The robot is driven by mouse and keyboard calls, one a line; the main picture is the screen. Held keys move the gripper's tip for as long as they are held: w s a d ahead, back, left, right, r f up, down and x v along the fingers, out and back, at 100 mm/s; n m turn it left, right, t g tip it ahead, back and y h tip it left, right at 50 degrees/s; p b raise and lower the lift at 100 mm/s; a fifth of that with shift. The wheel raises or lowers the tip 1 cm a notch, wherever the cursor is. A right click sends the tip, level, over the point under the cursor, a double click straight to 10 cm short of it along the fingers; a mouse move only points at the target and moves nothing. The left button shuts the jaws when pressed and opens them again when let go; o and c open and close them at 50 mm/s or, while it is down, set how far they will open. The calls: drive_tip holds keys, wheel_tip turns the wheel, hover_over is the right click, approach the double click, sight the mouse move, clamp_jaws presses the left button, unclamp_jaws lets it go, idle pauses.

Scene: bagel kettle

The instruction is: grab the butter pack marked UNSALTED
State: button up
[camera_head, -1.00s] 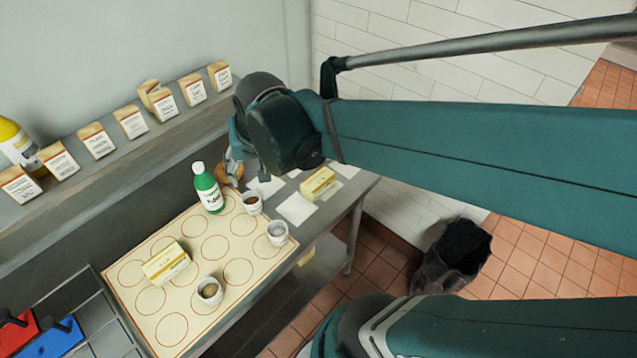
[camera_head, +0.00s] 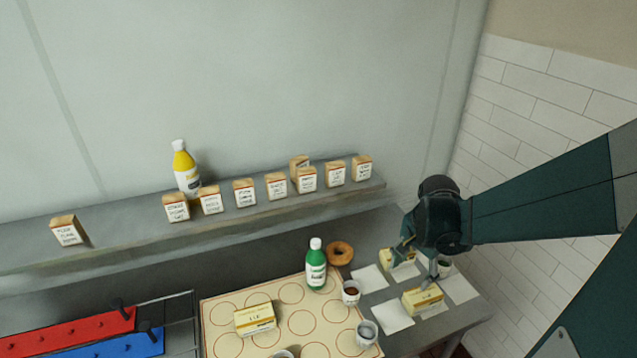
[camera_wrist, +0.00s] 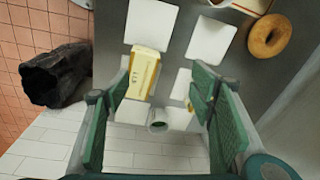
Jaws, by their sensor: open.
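Three pale yellow butter packs show in the head view, with print too small to read, so I cannot tell which is UNSALTED. One pack (camera_head: 255,320) lies on the circle-printed mat. Another pack (camera_head: 423,301) lies on a white sheet near the counter's front right; in the wrist view a pack (camera_wrist: 144,72) lies beside the left finger's tip. A third pack (camera_head: 399,261) is partly hidden behind my gripper (camera_head: 418,262). A yellow piece (camera_wrist: 191,97) shows by the right finger in the wrist view, mostly hidden. My gripper (camera_wrist: 163,85) is open, above the counter, with nothing held.
A green bottle (camera_head: 316,266), a bagel (camera_head: 339,253) and small cups, one brown-filled (camera_head: 351,292) and one pale (camera_head: 367,333), stand left of my gripper. A small cup (camera_wrist: 158,120) shows between the fingers. Labelled boxes and a yellow bottle (camera_head: 186,171) line the shelf. Bare sheets (camera_head: 391,318) lie nearby.

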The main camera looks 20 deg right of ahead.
sight(424, 294)
drive_tip(key=d+f+m, duration=0.1)
drive_tip(key=s+d+f+m, duration=0.1)
drive_tip(key=d, duration=0.1)
drive_tip(key=s+d+f+m+g, duration=0.1)
drive_tip(key=d+f, duration=0.1)
drive_tip(key=shift+s+d+y+p, duration=0.2)
drive_tip(key=shift+y+p, duration=0.1)
drive_tip(key=shift+p, duration=0.1)
drive_tip(key=shift+f, duration=0.1)
drive_tip(key=shift+w+f, duration=0.1)
drive_tip(key=shift+f, duration=1.1)
drive_tip(key=shift+f, duration=0.1)
drive_tip(key=shift+f+b, duration=0.35)
drive_tip(key=shift+f, duration=2.15)
drive_tip(key=c, duration=1.3)
drive_tip(key=shift+r, duration=0.2)
drive_tip(key=shift+c, duration=0.2)
drive_tip(key=shift+r+p, duration=0.5)
drive_tip(key=shift+r, duration=4.3)
